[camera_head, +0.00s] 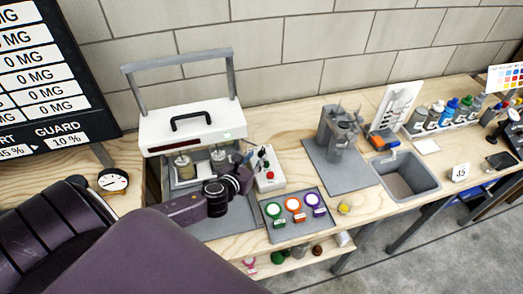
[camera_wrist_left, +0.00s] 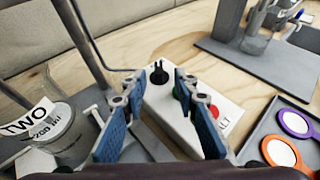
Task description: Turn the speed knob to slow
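The white control box (camera_head: 270,181) stands on the bench in the head view, right of the white-hooded apparatus. In the left wrist view the box (camera_wrist_left: 165,103) carries a black knob (camera_wrist_left: 159,73) near its far end, a green button partly behind a finger, and a red button (camera_wrist_left: 213,110). My left gripper (camera_head: 248,160) reaches over the box's left side in the head view. In the left wrist view the gripper (camera_wrist_left: 157,83) is open, with its fingertips apart on either side of the knob in the picture; contact cannot be told. The knob's setting and any speed marks are unreadable.
The apparatus with its white hood (camera_head: 185,122) and jars is close left of the gripper. A grey tray (camera_head: 276,236) with coloured rings lies in front of the box. A metal device (camera_head: 338,128) and a sink (camera_head: 407,178) are to the right.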

